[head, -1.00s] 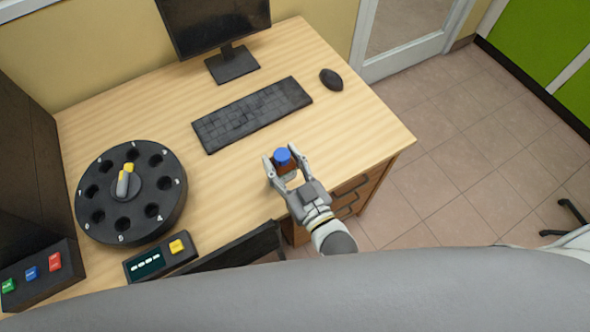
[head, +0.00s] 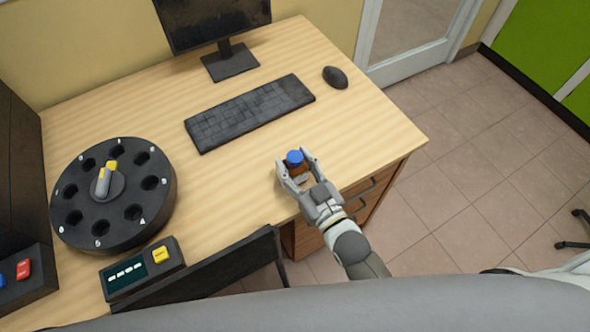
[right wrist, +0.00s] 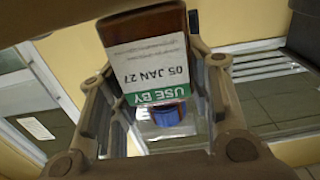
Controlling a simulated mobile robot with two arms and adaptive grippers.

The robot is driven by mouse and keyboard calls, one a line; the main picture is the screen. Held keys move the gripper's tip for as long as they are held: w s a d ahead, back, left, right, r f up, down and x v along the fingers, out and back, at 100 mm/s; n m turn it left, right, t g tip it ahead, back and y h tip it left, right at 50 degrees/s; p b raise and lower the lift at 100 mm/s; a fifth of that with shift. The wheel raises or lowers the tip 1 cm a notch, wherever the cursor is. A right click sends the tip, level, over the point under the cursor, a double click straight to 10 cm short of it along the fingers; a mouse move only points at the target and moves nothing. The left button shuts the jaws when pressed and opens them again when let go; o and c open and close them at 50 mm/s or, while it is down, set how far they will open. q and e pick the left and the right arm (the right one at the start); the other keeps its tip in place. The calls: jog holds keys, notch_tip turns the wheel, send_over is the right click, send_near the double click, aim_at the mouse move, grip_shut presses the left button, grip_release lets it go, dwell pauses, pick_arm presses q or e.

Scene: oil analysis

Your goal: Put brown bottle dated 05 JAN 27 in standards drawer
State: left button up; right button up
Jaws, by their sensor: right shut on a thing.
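The brown bottle with a blue cap (head: 295,158) is between the fingers of my right gripper (head: 298,172), over the front part of the desk. In the right wrist view the bottle (right wrist: 150,27) shows brown glass and a label reading "USE BY 05 JAN 27", seen upside down. My right gripper also shows in the right wrist view (right wrist: 160,100), with its fingers on both sides of the bottle. Drawers with dark handles (head: 362,201) are under the desk's right end and look shut. Which one is the standards drawer cannot be told. My left gripper is not in view.
The wooden desk (head: 250,185) holds a black numbered carousel (head: 75,225), a keyboard (head: 250,112), a mouse (head: 335,77) and a monitor (head: 215,20). A small display box with a yellow button (head: 160,255) is at the front left. Tiled floor (head: 455,190) is clear right of the desk.

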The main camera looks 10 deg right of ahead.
jog(key=shift+f, duration=0.1)
jog(key=shift+f, duration=0.15)
jog(key=o, duration=1.1)
jog(key=shift+s+r, duration=0.1)
jog(key=shift+r, duration=0.1)
jog(key=shift+s+d+f, duration=0.15)
jog(key=shift+s, duration=0.2)
jog(key=v, duration=1.1)
jog(key=shift+b, duration=0.35)
